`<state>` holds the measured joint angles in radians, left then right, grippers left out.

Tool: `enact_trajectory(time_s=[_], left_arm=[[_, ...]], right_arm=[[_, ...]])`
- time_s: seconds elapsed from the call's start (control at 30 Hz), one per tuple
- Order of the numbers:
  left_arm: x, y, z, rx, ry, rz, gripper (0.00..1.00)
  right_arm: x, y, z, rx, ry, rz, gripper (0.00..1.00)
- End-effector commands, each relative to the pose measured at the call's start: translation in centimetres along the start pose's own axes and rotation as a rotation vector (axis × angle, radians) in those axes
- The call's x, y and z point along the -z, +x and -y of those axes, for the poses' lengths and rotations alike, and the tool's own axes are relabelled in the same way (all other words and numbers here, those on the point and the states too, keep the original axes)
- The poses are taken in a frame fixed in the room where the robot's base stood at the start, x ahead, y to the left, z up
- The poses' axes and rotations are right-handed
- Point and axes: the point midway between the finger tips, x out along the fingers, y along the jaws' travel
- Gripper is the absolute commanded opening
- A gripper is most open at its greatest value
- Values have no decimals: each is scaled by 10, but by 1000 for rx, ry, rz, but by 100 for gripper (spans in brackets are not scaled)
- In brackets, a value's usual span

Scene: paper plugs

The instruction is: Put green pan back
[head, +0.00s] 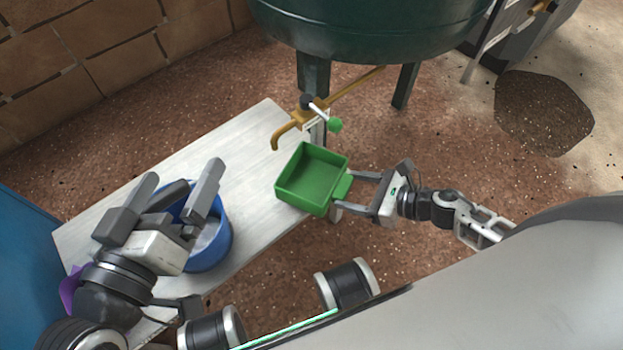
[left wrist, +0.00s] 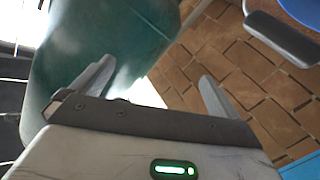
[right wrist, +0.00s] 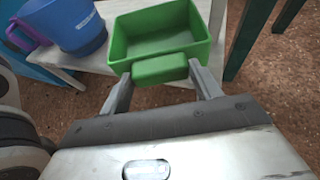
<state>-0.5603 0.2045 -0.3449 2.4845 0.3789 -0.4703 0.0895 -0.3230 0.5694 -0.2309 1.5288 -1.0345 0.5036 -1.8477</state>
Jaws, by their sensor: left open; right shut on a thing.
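The green pan (head: 312,176) is a square, empty, open box with a short handle. In the head view it is at the right end of the white bench, under the brass tap; whether it touches the bench I cannot tell. My right gripper (head: 347,190) is shut on its handle (right wrist: 160,68), and the pan (right wrist: 158,30) faces away from that gripper in the right wrist view. My left gripper (head: 179,194) is open and empty, over the blue bucket (head: 213,244), hiding part of it. Its spread fingers also show in the left wrist view (left wrist: 152,80).
The white bench (head: 235,165) has bare room between bucket and pan. A brass tap (head: 290,125) with a small green piece (head: 335,125) stands by the bench end. A large dark green tank (head: 370,30) on legs stands behind. A brown wall (head: 90,45) is at the back left.

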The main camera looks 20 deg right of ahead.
Motion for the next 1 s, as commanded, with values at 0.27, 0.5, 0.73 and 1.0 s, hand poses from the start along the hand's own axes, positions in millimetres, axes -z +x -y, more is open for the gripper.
enact_trajectory(time_s=[0.27, 0.5, 0.73, 1.0], left_arm=[[1, 0, 0, 0, 0, -1, 100], [1, 0, 0, 2, 3, 0, 100], [4, 3, -1, -41, -15, -68, 100], [21, 6, -4, -54, 49, -134, 100]], right_arm=[[-28, 63, 1, 1, -2, 4, 35], [-35, 80, 1, 1, 0, 1, 35], [-8, 98, 0, 1, 3, 0, 35], [-4, 99, 0, 1, 0, 2, 35]])
